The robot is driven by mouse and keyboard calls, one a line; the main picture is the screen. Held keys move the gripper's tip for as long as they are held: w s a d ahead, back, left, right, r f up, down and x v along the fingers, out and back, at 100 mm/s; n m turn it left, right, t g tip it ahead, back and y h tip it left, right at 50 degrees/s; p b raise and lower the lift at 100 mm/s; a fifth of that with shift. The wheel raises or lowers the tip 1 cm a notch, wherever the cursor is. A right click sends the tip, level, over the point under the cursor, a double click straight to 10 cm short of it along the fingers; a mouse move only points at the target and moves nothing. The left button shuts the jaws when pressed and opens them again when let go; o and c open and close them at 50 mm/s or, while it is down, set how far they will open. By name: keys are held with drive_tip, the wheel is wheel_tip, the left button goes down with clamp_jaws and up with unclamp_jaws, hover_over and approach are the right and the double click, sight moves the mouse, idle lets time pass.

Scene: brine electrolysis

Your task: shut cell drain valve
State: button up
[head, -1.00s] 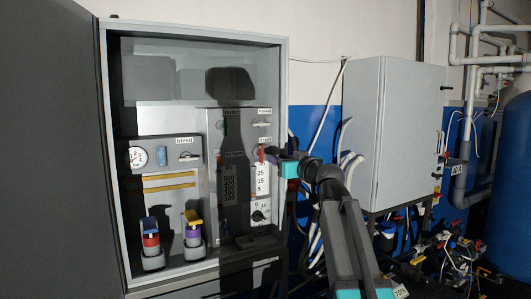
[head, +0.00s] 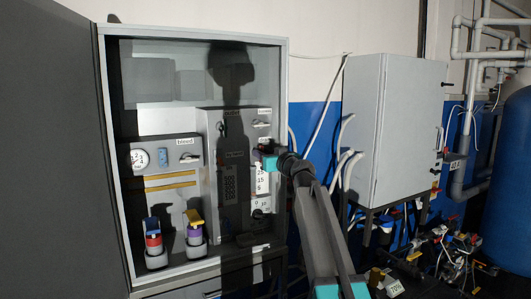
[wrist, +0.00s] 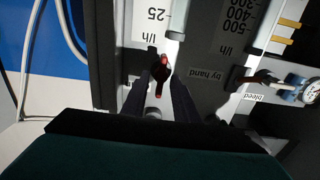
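A small valve with a red handle (wrist: 160,72) shows in the wrist view, beside a white scale marked 25 l/h. Its handle points along the fingers. My gripper (wrist: 158,84) is open, with one dark finger on each side of the handle and gaps that seem to remain. In the head view my gripper (head: 264,161) is at the right side of the grey panel (head: 209,128), covering the red handle. No label reading cell drain is legible, so I cannot tell whether this is that valve.
The open cabinet's door (head: 60,150) stands at left. A closed grey cabinet (head: 392,130) stands right of my arm.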

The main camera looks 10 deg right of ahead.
clamp_jaws()
idle(0.4)
